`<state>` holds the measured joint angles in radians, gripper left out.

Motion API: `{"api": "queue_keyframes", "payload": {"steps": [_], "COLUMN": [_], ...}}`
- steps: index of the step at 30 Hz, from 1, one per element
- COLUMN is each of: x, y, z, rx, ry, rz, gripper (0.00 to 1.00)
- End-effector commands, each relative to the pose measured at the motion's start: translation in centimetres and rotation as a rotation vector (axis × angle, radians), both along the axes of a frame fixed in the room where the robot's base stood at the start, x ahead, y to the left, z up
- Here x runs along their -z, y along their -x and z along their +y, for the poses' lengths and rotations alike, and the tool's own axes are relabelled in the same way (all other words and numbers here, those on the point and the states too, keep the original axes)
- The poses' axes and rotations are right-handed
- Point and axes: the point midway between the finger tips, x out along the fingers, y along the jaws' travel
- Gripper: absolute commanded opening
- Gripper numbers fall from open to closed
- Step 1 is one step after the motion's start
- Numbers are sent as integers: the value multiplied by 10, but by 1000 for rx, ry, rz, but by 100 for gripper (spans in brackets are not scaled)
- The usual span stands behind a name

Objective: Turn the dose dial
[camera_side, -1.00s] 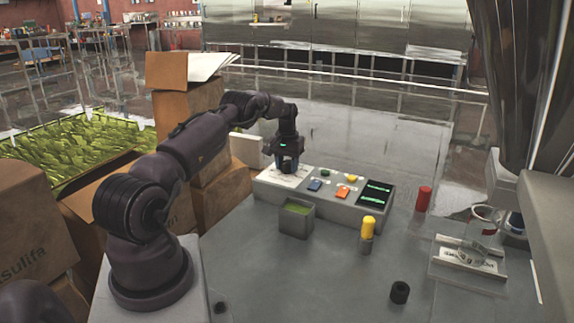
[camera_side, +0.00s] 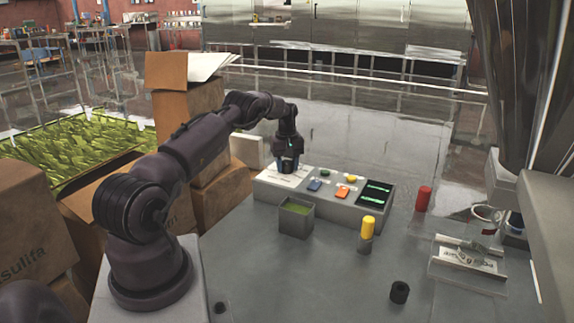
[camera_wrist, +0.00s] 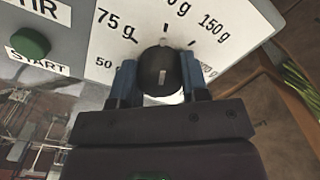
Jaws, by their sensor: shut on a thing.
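The dose dial (camera_wrist: 161,75) is a black round knob with a white mark, on a white scale plate marked 50, 75 g, 150 g and a cut-off "0 g". Its mark points up, near the tick below the cut-off label. My gripper (camera_wrist: 160,83) is shut on the dial, one blue finger at each side of it. In the side view my gripper (camera_side: 287,167) points down at the left end of the grey control box (camera_side: 340,208), and hides the dial there.
The box also carries a green START button (camera_wrist: 29,43), blue (camera_side: 314,186) and orange (camera_side: 343,193) buttons and a dark display (camera_side: 375,193). An open bin (camera_side: 296,220) and a yellow-capped vial (camera_side: 367,230) stand in front. Cardboard boxes (camera_side: 222,197) crowd the left.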

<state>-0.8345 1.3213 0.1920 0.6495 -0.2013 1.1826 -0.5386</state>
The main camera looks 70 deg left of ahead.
Motion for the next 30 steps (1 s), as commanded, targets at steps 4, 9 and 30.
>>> {"api": "queue_keyframes", "payload": {"steps": [4,9,30], "x": [-2,-2,-16], "y": [0,0,-1], "z": [1,1,1], "rx": [-11,-12,-10], "ry": [-2,-1,-3], "rz": [0,0,-2], "gripper": [18,18,67]}}
